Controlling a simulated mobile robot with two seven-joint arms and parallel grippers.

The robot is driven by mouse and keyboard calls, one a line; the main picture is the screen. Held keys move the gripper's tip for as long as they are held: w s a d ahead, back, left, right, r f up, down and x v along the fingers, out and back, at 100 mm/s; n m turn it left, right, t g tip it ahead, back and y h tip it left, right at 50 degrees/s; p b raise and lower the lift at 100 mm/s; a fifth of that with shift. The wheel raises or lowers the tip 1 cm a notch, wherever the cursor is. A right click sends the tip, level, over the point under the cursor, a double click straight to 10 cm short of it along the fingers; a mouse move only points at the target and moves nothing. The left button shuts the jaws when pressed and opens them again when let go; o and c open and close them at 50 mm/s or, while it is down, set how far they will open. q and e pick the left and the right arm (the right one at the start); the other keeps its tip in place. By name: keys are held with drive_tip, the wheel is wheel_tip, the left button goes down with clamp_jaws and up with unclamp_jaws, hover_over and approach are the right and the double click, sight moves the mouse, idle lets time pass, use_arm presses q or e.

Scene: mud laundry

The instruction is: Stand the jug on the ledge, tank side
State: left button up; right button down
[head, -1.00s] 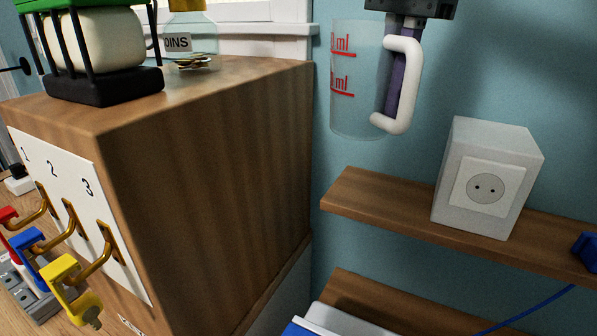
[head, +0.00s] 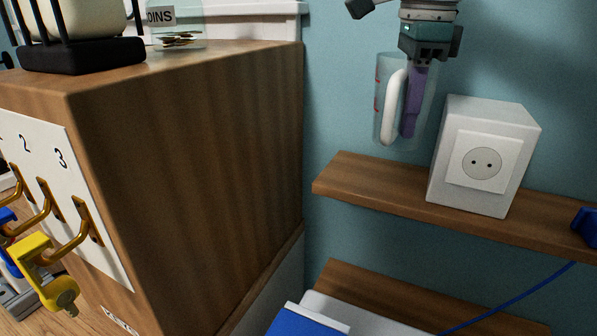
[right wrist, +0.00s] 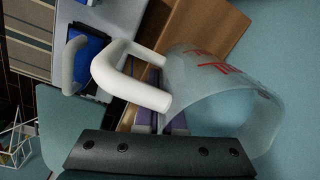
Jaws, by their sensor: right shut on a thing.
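The jug (head: 381,88) is a clear measuring jug with red marks and a white handle (head: 393,108). My right gripper (head: 411,103) is shut on the jug, with a purple finger beside the handle. The jug hangs about upright in front of the blue wall, above the wooden ledge (head: 345,178) and apart from it. The right wrist view also shows the jug (right wrist: 225,95), its handle and part of the purple fingers (right wrist: 175,122). My left gripper is not in view. I cannot make out a tank.
A white socket box (head: 485,155) stands on the ledge, right of the jug. The ledge's left end is bare. A blue plug (head: 586,225) sits further right, with a cable below. A tall wooden cabinet (head: 190,170) stands at left, with numbered hooks and a yellow padlock (head: 45,275).

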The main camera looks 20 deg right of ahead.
wheel_tip(320, 180, down, 9)
drive_tip(key=b, duration=0.5)
drive_tip(key=shift+r+b, duration=0.1)
drive_tip(key=shift+b, duration=0.3)
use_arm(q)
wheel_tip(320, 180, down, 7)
use_arm(e)
drive_tip(key=shift+r, duration=0.15)
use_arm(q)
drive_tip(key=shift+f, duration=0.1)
use_arm(e)
drive_tip(key=c, duration=1.5)
unclamp_jaws()
drive_tip(key=shift+f, duration=0.2)
drive_tip(key=o, duration=0.5)
use_arm(q)
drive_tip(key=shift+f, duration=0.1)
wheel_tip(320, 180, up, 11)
drive_tip(key=p, duration=1.1)
use_arm(e)
drive_tip(key=r, duration=1.2)
drive_tip(key=shift+s+a+r, duration=0.2)
drive_tip(key=shift+s, duration=0.15)
